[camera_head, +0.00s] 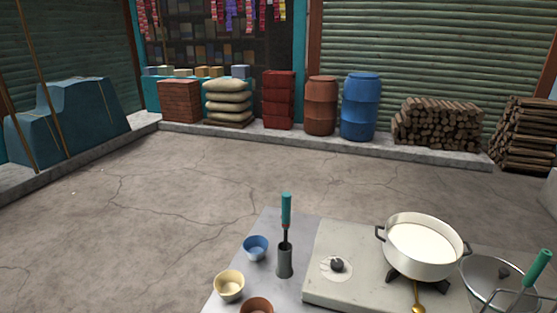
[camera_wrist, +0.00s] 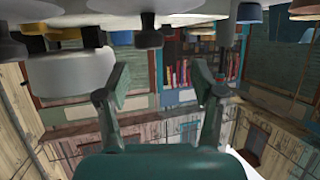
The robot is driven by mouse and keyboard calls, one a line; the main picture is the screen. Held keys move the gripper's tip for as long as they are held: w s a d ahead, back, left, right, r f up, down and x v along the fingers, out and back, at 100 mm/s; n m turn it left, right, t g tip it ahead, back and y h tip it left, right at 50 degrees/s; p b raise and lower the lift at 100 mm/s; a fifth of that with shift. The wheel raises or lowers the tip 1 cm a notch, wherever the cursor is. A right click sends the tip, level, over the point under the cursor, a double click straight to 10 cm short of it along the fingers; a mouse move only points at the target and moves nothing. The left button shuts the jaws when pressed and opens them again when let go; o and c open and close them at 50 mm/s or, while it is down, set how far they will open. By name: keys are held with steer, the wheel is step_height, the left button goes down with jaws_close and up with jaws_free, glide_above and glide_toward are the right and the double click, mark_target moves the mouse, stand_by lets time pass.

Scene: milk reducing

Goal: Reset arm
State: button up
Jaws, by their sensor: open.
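My gripper (camera_wrist: 160,80) shows in the wrist view with its two green fingers spread apart and nothing between them. It does not show in the head view. A white pot of milk (camera_head: 394,252) stands on the stove in the head view. A teal-handled tool (camera_head: 286,210) stands upright in a grey cylinder (camera_head: 284,262). Another teal-handled tool (camera_head: 537,268) leans at the right edge, and its lower end is cut off.
A blue bowl (camera_head: 255,248), a cream bowl (camera_head: 229,287) and a brown bowl (camera_head: 257,306) sit at the counter's left. A lid (camera_head: 486,272) lies right of the pot. The floor (camera_head: 150,200) beyond is open.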

steer(key=s+f, duration=0.1)
steer(key=s, duration=0.1)
steer(key=s+f, duration=0.2)
steer(key=s, duration=0.1)
steer(key=s+f, duration=0.2)
steer(key=s, duration=0.1)
steer(key=shift+f, duration=0.15)
steer(key=s+t, duration=0.1)
steer(key=s, duration=2.7)
steer(key=shift+s+r, duration=0.35)
steer(key=shift+r, duration=0.1)
